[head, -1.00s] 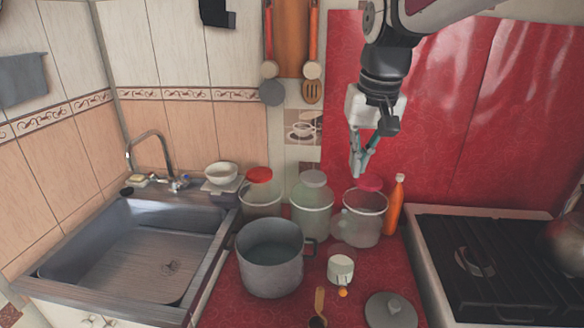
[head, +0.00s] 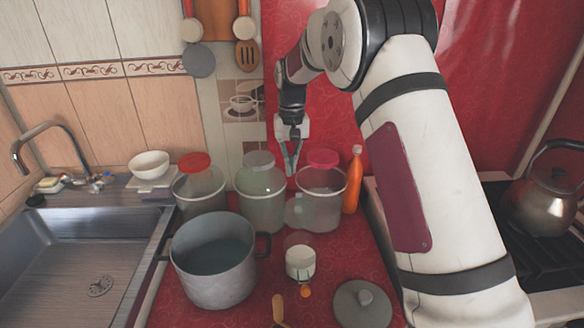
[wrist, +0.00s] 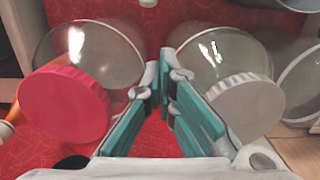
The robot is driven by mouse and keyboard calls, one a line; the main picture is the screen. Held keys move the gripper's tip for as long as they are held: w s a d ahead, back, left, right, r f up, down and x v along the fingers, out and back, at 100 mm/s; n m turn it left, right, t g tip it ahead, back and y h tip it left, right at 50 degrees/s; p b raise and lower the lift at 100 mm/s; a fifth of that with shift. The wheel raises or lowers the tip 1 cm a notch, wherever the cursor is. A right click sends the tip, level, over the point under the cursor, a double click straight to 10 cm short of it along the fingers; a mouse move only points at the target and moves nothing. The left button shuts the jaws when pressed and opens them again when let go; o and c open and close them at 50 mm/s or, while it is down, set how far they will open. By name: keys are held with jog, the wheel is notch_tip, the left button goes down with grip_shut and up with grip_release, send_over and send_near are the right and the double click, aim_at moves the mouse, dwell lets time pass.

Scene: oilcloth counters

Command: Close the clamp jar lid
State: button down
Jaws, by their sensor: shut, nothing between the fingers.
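Three glass jars stand in a row at the back of the red counter, each with a coloured lid tilted up at the back of its rim: a red-lid jar (head: 200,192), a grey-lid jar (head: 261,205) and a pink-lid jar (head: 325,205). My gripper (head: 291,168) is shut and empty, pointing down between the grey-lid and pink-lid jars. In the wrist view its teal fingers (wrist: 163,82) are between the pink lid (wrist: 65,104) and the grey lid (wrist: 247,106), apart from both.
A pot lid (head: 362,305) lies at the front. An orange bottle (head: 354,185) stands right of the pink-lid jar. The sink (head: 85,270) is at left; a kettle (head: 545,200) stands at right.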

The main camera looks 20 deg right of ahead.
aim_at(299, 210)
jog(key=s+f+p, duration=0.2)
jog(key=s+f, duration=0.2)
jog(key=f, duration=0.2)
jog(key=shift+a, duration=0.4)
dwell(0.3)
